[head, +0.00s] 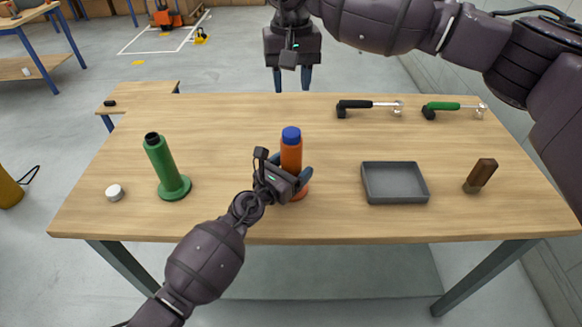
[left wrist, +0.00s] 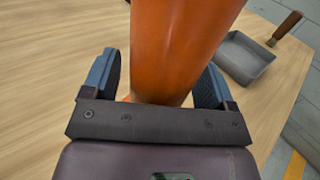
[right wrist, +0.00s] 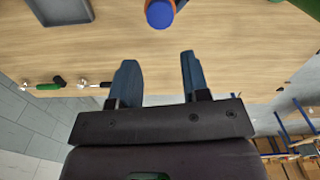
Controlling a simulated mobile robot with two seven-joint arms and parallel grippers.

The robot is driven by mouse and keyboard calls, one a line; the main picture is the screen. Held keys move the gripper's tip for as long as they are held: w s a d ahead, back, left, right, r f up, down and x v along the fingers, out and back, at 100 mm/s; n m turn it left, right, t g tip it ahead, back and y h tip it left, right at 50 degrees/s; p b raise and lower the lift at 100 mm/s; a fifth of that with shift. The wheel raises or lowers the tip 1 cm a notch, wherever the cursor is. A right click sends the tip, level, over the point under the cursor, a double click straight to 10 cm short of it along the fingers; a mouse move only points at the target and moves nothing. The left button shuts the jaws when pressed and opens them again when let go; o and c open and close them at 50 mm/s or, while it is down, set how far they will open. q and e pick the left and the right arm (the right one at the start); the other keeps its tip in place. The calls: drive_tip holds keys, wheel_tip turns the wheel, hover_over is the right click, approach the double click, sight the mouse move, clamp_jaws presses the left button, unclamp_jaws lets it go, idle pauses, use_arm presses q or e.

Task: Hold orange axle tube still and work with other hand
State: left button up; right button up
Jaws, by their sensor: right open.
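The orange axle tube (head: 291,157) stands upright on the wooden table (head: 240,120), with a blue cap (head: 291,134) on top. My left gripper (head: 287,177) is low on the tube, one finger on each side. In the left wrist view the tube (left wrist: 180,45) rises between the widely spread fingers. A narrow gap shows beside the left finger; the right fingertip is partly hidden. My right gripper (head: 292,78) is open and empty, beyond the table's far edge. The right wrist view shows the blue cap (right wrist: 160,13) ahead of its fingers.
A green tube (head: 164,165) on a round base and a white cap (head: 115,193) are at left. A grey tray (head: 394,200) and a brown-handled object (head: 480,175) are at right. Black-handled (head: 368,107) and green-handled (head: 452,109) tools lie at the far right.

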sight(291, 132)
use_arm(q)
clamp_jaws()
idle(0.4)
use_arm(e)
drive_tip(key=o, duration=0.4)
drive_tip(key=shift+d+f, duration=0.1)
drive_tip(key=shift+o, duration=0.2)
drive_tip(key=shift+f+m, duration=1.9)
drive_tip(key=shift+m, duration=1.35)
drive_tip(key=shift+f+m, duration=1.85)
drive_tip(key=shift+m, duration=1.45)
drive_tip(key=shift+f+m, duration=1.9)
drive_tip(key=shift+m, duration=1.35)
